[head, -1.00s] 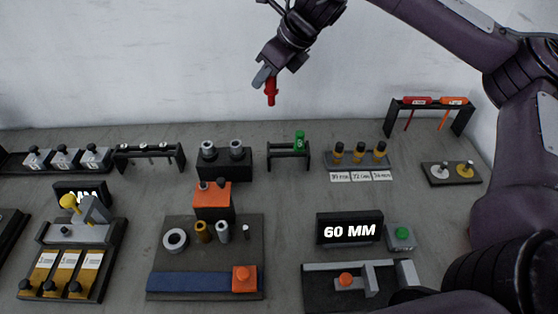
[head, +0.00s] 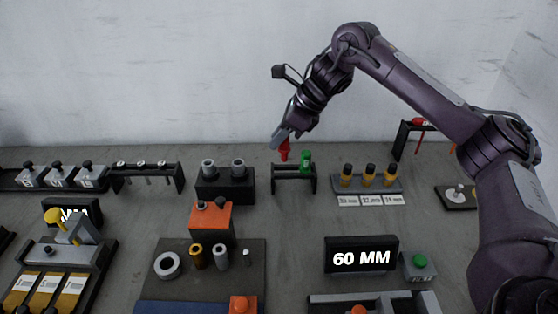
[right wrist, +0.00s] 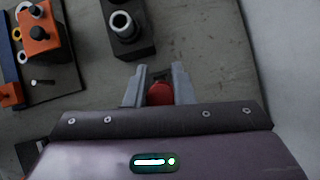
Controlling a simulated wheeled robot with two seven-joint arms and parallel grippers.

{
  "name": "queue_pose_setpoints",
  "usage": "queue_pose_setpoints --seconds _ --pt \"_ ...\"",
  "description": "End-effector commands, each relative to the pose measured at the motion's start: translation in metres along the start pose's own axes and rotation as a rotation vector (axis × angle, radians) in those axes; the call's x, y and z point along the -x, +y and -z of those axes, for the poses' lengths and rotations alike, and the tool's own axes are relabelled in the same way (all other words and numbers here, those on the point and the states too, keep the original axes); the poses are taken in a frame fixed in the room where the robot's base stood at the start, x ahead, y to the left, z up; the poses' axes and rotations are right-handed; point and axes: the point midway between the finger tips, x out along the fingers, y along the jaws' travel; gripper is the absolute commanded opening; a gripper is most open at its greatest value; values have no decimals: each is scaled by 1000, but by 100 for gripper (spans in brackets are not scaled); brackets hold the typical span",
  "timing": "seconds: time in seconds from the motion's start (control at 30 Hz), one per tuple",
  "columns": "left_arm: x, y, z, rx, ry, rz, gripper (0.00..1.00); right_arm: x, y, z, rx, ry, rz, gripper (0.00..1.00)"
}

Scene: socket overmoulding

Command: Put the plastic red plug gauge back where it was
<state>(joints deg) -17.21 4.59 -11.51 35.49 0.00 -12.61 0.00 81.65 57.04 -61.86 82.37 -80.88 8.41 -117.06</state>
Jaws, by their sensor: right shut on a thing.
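The red plug gauge (head: 284,151) is upright in my right gripper (head: 283,143), just above the left part of a small black rack (head: 293,172). A green plug gauge (head: 306,160) sits in the right part of that rack. In the right wrist view the red gauge's round top (right wrist: 160,93) shows between the two grey fingers of my right gripper (right wrist: 159,88). I cannot tell whether the red gauge touches the rack. My left gripper is not in view.
A black block with two grey rings (head: 224,184) stands left of the rack. A tray of yellow-black gauges (head: 368,186) stands to its right. A black frame with a red-handled tool (head: 418,124) is partly behind my right arm. The 60 MM display (head: 361,257) stands in front.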

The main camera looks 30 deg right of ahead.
Motion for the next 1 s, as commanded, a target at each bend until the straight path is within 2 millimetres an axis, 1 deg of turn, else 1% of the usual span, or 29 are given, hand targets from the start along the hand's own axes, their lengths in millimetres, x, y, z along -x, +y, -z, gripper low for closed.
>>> queue_pose_setpoints --seconds 0.17,0.43,0.87,1.0 --pt "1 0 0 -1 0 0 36 -12 0 8 -1 0 1 0" --pt "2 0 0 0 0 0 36 -43 0 29 -1 0 -1 0" --pt "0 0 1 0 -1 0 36 -50 0 32 0 -1 1 0" --pt "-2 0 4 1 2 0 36 -53 0 35 0 -1 1 0"
